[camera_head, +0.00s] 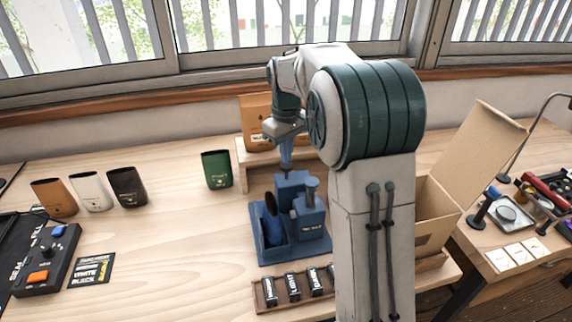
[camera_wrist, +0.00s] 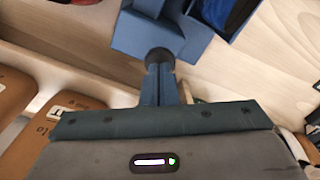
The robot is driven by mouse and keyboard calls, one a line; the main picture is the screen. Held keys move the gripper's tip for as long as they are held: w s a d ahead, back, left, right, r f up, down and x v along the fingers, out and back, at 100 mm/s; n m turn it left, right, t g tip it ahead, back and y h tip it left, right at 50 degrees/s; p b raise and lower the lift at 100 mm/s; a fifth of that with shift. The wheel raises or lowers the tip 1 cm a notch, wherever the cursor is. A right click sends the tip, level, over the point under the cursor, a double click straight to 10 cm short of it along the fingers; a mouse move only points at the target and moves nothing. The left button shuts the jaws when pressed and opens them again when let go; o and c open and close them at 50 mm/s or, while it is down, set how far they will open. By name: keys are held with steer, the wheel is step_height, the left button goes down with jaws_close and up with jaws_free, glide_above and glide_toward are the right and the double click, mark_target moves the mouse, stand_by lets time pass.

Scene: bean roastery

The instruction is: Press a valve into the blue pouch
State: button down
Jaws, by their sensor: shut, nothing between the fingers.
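The blue pouch (camera_head: 271,221) stands upright, mouth up, in the front left of a blue press fixture (camera_head: 292,249). The press has a blue block at the back and a labelled block with a knobbed post (camera_head: 311,187) at its right. My gripper (camera_head: 286,166) points down at the back block, shut and empty. In the wrist view the shut fingertips (camera_wrist: 160,66) are at a dark round part (camera_wrist: 160,55) of the press (camera_wrist: 145,35); I cannot tell whether they touch. A dark blue shape, likely the pouch, shows at the top right. No loose valve can be made out.
A green pouch (camera_head: 216,169) stands left of the press; brown, white and black pouches stand farther left. A rack (camera_head: 262,302) of labelled pieces lies in front. A wooden shelf with a brown bag is behind my gripper. An open carton (camera_head: 438,213) stands right of my arm.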

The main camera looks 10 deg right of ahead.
steer(key=shift+f+b, duration=0.95)
steer(key=shift+f, duration=0.7)
steer(key=shift+r, duration=0.1)
steer(key=shift+r+p, duration=2.65)
steer(key=shift+r, duration=0.35)
